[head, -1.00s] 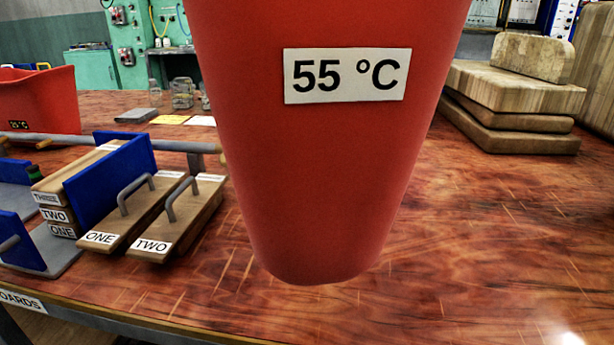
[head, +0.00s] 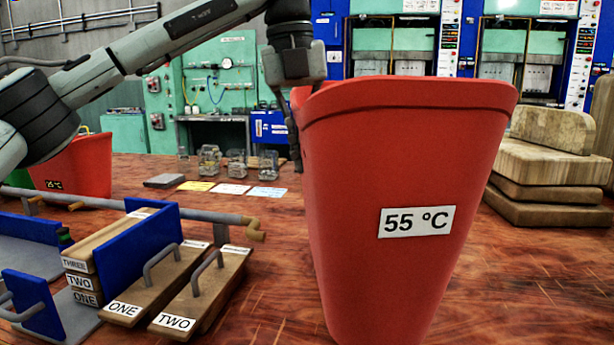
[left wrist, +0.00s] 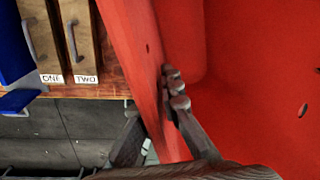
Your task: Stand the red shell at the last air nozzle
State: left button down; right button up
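A large red shell (head: 405,160) labelled 55 °C fills the middle right of the head view, close to the camera. Its lower end runs out of the picture. It also fills the right of the left wrist view (left wrist: 245,70). My left gripper (head: 294,130) is at its left rim. In the left wrist view the fingers (left wrist: 152,125) straddle the shell's wall, one inside and one outside, shut on it. A grey air pipe (head: 160,209) carries brass nozzles; the last nozzle (head: 256,236) is at its right end, left of the shell. My right gripper is not in view.
Another red shell (head: 85,165) labelled 25 °C stands at the back left. Handled boards ONE (head: 150,285) and TWO (head: 205,290) lie front left, beside blue plates. Stacked wooden blocks (head: 550,190) stand at the right. Jars and cards lie behind the pipe.

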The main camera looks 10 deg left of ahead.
aim_at(306, 177)
pick_arm(q)
jog(key=shift+w+d+f, duration=0.1)
jog(key=shift+w, duration=0.1)
notch_tip(306, 177, down, 4)
jog(key=shift+r, duration=0.15)
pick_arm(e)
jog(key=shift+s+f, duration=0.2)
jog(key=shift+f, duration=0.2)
pick_arm(q)
jog(key=shift+f, duration=0.25)
jog(key=c, duration=2.1)
grip_release()
jog(key=shift+c, duration=0.2)
jog(key=shift+o, duration=2.1)
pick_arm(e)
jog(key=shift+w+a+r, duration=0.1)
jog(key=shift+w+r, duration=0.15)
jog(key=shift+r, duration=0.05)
